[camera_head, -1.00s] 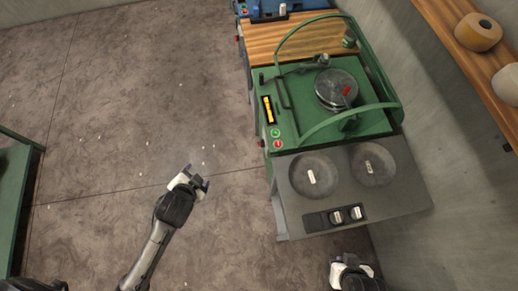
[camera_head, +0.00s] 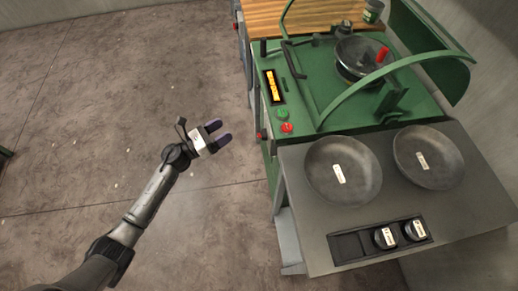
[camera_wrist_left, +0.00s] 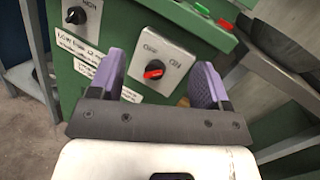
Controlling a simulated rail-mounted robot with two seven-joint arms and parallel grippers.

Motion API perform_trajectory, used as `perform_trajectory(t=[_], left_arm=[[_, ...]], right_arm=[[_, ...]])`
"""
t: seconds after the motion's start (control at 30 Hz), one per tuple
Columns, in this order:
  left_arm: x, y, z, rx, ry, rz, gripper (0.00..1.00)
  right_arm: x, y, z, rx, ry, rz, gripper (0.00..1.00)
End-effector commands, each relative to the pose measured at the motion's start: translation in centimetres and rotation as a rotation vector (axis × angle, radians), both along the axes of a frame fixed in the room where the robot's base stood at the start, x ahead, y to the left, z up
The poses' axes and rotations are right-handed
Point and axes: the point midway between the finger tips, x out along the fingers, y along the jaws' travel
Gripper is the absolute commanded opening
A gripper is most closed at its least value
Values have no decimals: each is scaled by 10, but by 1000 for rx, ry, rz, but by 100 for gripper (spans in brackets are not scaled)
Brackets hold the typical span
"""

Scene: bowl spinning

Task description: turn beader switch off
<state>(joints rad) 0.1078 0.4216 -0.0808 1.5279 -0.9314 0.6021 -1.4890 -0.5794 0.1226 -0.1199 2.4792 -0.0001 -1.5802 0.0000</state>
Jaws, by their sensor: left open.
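The beader is a green machine (camera_head: 300,100) with a wooden top behind it. Its red rotary switch (camera_wrist_left: 153,70) sits on a grey plate (camera_wrist_left: 160,55) with small lettering on the green side panel. I cannot tell for certain which label the knob points to. A small red knob (camera_head: 260,136) shows at the machine's left side in the head view. My left gripper (camera_head: 219,133) is open and empty, left of that side and apart from it. In the left wrist view its purple fingers (camera_wrist_left: 160,62) frame the red switch, with the switch beyond them. My right gripper is not in view.
A black knob (camera_wrist_left: 76,15) on another plate sits left of the red switch. Floor at the left is clear.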

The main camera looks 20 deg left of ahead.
Motion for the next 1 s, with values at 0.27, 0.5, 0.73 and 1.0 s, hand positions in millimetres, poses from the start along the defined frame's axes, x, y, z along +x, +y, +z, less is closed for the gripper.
perform_trajectory(t=[0.27, 0.5, 0.73, 1.0], left_arm=[[4, 8, -75, 311, -161, -200, 71], [5, 10, -92, 401, -209, -271, 71], [21, -15, -93, 406, -216, -278, 71], [50, -58, -93, 405, -216, -278, 71]], right_arm=[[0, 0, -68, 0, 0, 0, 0], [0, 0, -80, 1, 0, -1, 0], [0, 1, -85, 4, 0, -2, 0], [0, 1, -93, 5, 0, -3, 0]])
